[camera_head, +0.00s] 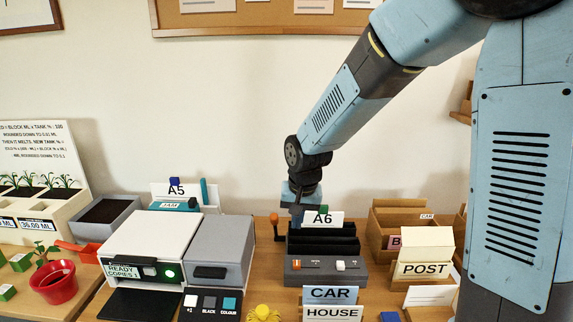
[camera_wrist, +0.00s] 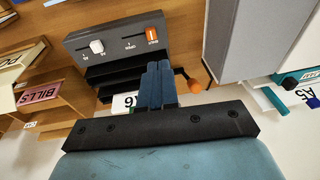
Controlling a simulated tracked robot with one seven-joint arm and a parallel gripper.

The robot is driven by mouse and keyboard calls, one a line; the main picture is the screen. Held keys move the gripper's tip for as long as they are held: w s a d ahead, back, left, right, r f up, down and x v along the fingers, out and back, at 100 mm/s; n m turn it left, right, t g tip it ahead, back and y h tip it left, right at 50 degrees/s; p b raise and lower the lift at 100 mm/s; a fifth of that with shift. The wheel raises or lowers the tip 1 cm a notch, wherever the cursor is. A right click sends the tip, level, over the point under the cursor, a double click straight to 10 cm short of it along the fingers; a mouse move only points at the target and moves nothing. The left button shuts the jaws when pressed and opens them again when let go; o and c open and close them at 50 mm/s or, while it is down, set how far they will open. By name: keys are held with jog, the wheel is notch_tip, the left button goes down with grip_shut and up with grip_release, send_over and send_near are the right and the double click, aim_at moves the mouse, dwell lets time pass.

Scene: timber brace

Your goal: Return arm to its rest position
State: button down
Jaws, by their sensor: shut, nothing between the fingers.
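My arm reaches down from the upper right in the head view. My gripper (camera_wrist: 157,68) shows its two dark blue fingers pressed together in the wrist view, with nothing between them. In the head view the gripper's end (camera_head: 297,212) is low over the black slotted rack (camera_head: 322,246), beside the A6 card (camera_head: 325,218). I cannot tell whether it touches the rack or card. In the wrist view the A6 card (camera_wrist: 122,103) is partly hidden behind the fingers.
A grey control box (camera_head: 325,271) with sliders fronts the rack. An orange-knobbed lever (camera_head: 274,218) stands left of it. A printer (camera_head: 150,250) and grey unit (camera_head: 221,252) stand farther left. The POST box (camera_head: 424,258) is at right. The wall above is mostly clear.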

jog(key=s+d+r+t, duration=0.2)
jog(key=s+d+r, duration=0.5)
jog(key=d+r, duration=0.55)
jog(key=s+d+r+t+h, duration=0.1)
jog(key=s+d+r, duration=0.4)
jog(key=s, duration=0.8)
jog(key=shift+d+t, duration=0.3)
jog(key=shift+d, duration=1.55)
